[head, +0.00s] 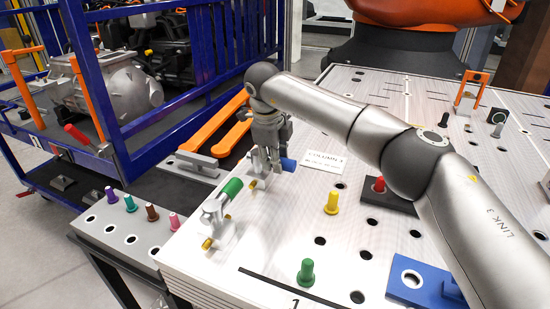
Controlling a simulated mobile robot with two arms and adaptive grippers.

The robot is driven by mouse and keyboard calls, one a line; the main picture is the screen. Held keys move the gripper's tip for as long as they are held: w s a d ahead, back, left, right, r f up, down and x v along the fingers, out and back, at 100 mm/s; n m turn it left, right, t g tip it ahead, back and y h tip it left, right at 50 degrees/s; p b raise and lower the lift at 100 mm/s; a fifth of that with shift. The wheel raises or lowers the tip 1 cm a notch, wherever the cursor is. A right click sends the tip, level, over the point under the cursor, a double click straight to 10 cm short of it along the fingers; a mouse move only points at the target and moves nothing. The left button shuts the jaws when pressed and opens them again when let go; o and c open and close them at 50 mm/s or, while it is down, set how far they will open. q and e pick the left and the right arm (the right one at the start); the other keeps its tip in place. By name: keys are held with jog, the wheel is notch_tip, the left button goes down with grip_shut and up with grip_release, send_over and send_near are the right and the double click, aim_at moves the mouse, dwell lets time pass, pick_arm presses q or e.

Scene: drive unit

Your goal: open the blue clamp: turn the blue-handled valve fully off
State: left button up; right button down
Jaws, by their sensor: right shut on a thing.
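The blue handle (288,164) sticks out to the right of my right gripper (266,160), on the white table near its left edge. My right arm comes in from the right, and the gripper points down onto the blue clamp. The right gripper is shut on the blue-handled valve; its fingers hide most of the clamp body, so the exact grip and how far the handle is turned are hard to tell. My left gripper is not in view.
A green-handled clamp (217,216) stands just in front. The white perforated table (262,262) holds a yellow peg (332,203), a green peg (306,272), a red peg (379,185) and a blue block (425,288). A blue-framed cart (112,90) stands to the left.

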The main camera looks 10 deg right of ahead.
jog(key=c, duration=1.1)
grip_release()
jog(key=shift+a, duration=0.1)
jog(key=v, duration=1.2)
